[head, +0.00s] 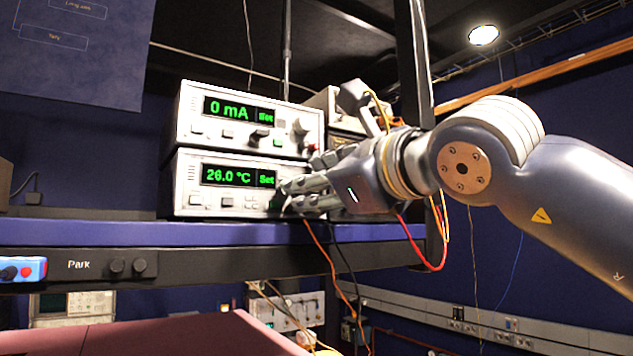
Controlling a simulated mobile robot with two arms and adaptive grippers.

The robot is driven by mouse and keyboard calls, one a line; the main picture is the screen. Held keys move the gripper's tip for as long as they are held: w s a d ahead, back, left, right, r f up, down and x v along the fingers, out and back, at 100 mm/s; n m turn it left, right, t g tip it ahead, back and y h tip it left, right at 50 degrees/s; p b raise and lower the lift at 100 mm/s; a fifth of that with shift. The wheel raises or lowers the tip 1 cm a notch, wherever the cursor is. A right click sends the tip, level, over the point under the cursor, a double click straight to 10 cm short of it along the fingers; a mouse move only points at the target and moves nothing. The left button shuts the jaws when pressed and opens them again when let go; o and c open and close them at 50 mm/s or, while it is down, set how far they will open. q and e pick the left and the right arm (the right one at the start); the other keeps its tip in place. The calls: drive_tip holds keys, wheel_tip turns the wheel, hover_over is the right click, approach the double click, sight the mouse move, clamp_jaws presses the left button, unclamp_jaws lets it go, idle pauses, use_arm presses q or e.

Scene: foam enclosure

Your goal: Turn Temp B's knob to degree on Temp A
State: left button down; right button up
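Two stacked cream instrument boxes stand on a shelf. The lower box (210,200) shows a green "26.0 °C Set" display (238,176). The upper box (187,110) shows "0 mA Set" (238,110). My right gripper (284,196) reaches in from the right, with its fingertips at the right part of the lower box's front, over its knob area. The fingers hide most of the knob there, and I cannot tell whether they grip it. No label reading Temp A or Temp B is legible. My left gripper is out of view.
The blue-edged shelf (120,233) runs under the boxes. A dark post (413,70) rises behind my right arm. Orange, red and black cables hang below the hand.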

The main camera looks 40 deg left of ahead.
drive_tip(key=shift+d, duration=0.1)
drive_tip(key=v, duration=1.2)
idle(0.4)
